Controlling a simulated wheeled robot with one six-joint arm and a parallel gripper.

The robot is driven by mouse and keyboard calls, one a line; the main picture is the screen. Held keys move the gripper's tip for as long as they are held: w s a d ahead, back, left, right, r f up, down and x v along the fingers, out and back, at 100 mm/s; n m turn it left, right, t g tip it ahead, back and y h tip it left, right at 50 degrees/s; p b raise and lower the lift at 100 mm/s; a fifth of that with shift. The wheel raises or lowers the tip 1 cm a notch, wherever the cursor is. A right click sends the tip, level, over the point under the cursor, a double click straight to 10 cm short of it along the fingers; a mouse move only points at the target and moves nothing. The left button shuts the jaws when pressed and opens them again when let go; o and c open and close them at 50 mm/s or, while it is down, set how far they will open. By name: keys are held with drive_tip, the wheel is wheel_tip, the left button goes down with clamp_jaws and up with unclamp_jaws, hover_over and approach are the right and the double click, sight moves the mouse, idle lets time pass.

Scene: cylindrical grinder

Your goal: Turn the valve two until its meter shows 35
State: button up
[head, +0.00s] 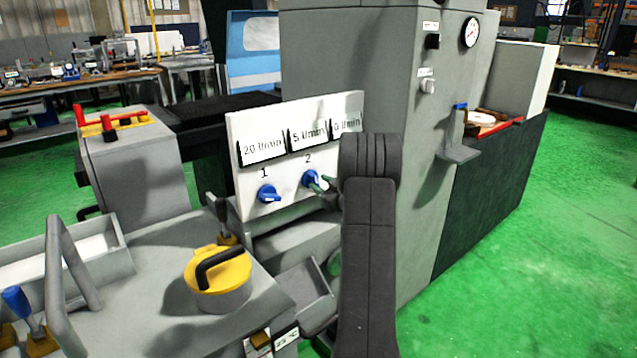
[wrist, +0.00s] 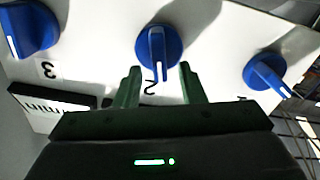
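Valve two (head: 311,179) is a blue round knob with a white-marked handle on a white panel, under the number 2. Its meter (head: 307,136) above reads 5 l/min. In the wrist view the valve (wrist: 158,47) appears upside down at the top centre, its handle line pointing down the picture towards the number. My gripper (wrist: 159,67) is open, its dark green fingers on either side of the handle with a visible gap on each side. In the head view my gripper (head: 325,185) is at the valve's right side, partly hidden by my arm.
Valve one (head: 269,194) is to the left, its meter (head: 262,149) reading 20 l/min. Valve three (wrist: 30,28) shows in the wrist view; its meter (head: 346,122) is partly hidden, with 0 l/min legible. A yellow-lidded pot (head: 222,279) stands on the bench in front.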

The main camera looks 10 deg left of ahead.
drive_tip(key=shift+x, duration=0.95)
drive_tip(key=shift+c, duration=0.3)
clamp_jaws()
